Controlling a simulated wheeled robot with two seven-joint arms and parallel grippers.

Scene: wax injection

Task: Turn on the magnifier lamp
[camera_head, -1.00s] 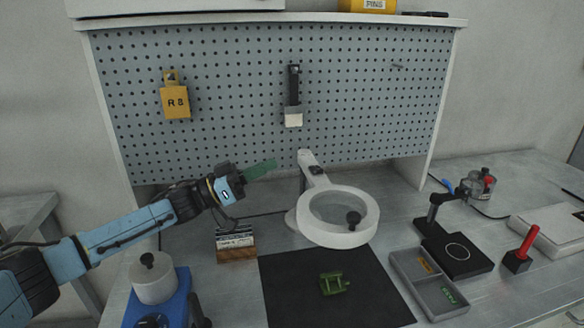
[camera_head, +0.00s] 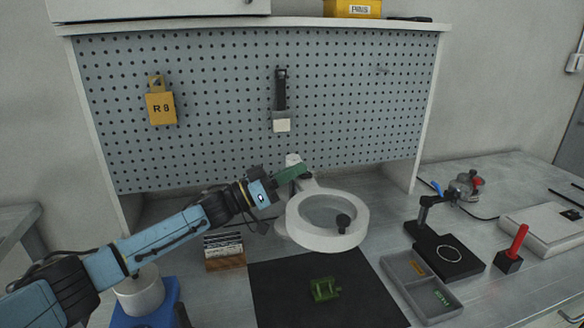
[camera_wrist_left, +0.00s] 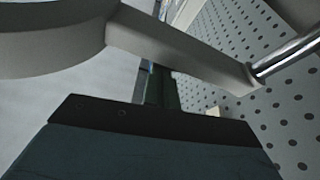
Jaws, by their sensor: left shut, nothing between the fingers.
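The white magnifier lamp (camera_head: 294,225) stands behind the black mat, its ring head over the bench and its arm running back toward the pegboard. In the left wrist view the lamp's pale arm (camera_wrist_left: 185,50) crosses in front of the dark gripper fingers (camera_wrist_left: 158,88). The lamp's switch cannot be made out clearly. My right gripper is out of view.
A black mat (camera_head: 275,300) holds a green part (camera_head: 324,289). A grey tray (camera_head: 391,270), a black stand (camera_head: 468,262) and a red-handled tool (camera_head: 518,242) are at right. A small card block (camera_head: 224,252) sits left of the lamp. The pegboard (camera_head: 230,110) rises behind.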

